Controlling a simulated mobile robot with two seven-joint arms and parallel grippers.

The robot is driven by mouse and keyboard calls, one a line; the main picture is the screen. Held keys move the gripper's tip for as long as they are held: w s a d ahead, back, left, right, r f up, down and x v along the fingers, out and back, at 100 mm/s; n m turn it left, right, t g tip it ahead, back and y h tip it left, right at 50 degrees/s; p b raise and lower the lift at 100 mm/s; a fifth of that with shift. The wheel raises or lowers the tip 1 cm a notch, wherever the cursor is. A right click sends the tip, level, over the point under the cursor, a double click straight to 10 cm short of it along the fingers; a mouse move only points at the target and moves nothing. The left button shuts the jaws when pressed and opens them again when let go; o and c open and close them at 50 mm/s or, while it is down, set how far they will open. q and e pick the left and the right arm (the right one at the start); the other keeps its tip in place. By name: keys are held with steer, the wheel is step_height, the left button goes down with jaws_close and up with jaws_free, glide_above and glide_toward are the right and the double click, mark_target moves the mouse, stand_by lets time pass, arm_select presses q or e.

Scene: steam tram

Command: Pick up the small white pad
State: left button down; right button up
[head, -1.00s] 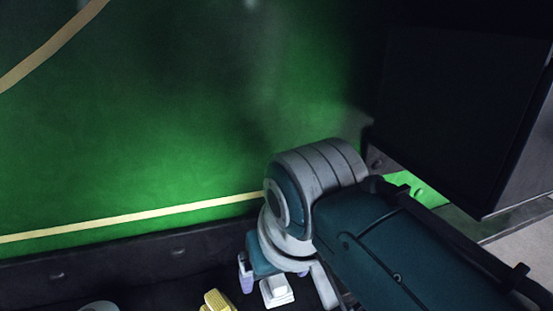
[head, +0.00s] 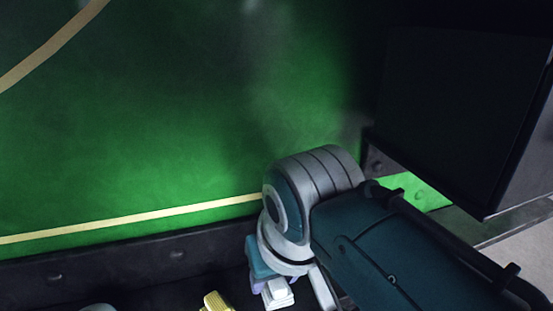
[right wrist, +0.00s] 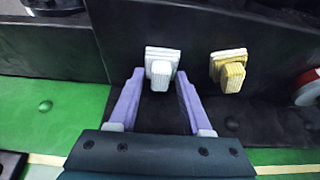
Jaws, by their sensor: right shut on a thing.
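The small white pad (right wrist: 160,75) has a ribbed block on a flat square base. It stands on a dark surface, between the fingertips of my right gripper (right wrist: 160,84) in the right wrist view. In the head view the white pad (head: 278,293) shows at the bottom, below my right wrist. My left gripper is not in view.
A similar yellow pad (head: 214,302) stands left of the white one in the head view. A rounded pale thing (head: 98,307) is cut off at the bottom left. A green wall (head: 130,130) rises behind, and a large black box (head: 455,115) stands at right.

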jaws_close()
steer(key=shift+r, duration=0.5)
step_height(320, 180, up, 8)
steer(key=p, duration=0.2)
steer(key=shift+w+r+p, duration=0.1)
steer(key=shift+p, duration=0.3)
step_height(320, 180, up, 11)
steer(key=p, duration=0.1)
